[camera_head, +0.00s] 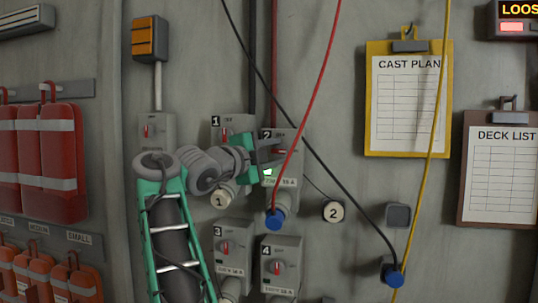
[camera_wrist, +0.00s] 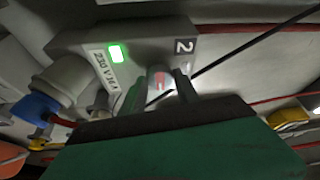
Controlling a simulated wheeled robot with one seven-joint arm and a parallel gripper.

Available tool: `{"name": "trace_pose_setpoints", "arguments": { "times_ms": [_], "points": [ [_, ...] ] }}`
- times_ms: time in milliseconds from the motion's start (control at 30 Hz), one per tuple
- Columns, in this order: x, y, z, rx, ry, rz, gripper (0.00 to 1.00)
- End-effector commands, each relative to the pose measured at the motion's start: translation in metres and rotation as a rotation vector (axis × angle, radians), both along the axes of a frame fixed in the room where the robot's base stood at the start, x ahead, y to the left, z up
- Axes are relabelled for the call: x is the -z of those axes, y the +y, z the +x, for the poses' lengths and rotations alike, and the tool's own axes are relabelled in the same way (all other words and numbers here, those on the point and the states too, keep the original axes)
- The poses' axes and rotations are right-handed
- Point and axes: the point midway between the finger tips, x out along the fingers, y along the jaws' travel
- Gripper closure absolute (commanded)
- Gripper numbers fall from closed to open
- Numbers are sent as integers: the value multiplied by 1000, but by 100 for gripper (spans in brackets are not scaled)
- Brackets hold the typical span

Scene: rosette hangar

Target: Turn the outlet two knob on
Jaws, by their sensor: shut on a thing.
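Outlet two (camera_head: 286,141) is a grey wall box marked 2, just right of outlet one. It also shows in the wrist view (camera_wrist: 140,45). Its knob (camera_wrist: 159,76), with a red mark, sits between the two fingers of my gripper (camera_wrist: 163,83), which is shut on it. In the head view my gripper (camera_head: 273,155) reaches the front of outlet two from the left and hides the knob. A green lamp (camera_wrist: 117,53) glows on the box beside the 230 V label. A blue plug (camera_head: 273,221) with a red cable sits in the socket below.
Outlet one (camera_head: 233,125) is partly behind my arm; outlets three (camera_head: 232,249) and four (camera_head: 281,263) are below. A red cable (camera_head: 313,98) and a black cable (camera_head: 330,165) hang close to outlet two. A round tag marked 2 (camera_head: 333,211) hangs to the right.

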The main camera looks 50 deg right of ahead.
Motion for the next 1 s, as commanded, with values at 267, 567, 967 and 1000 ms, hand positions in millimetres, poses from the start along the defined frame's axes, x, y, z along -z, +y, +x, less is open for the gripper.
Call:
{"name": "trace_pose_setpoints", "arguments": {
  "times_ms": [267,567,967,1000],
  "points": [
    [-7,3,2,-9,-5,-13,47],
    [-4,0,0,-5,-3,-7,41],
    [-1,54,-2,-10,-8,0,41],
    [-1,59,-2,-10,-8,-1,41]
  ]
}}
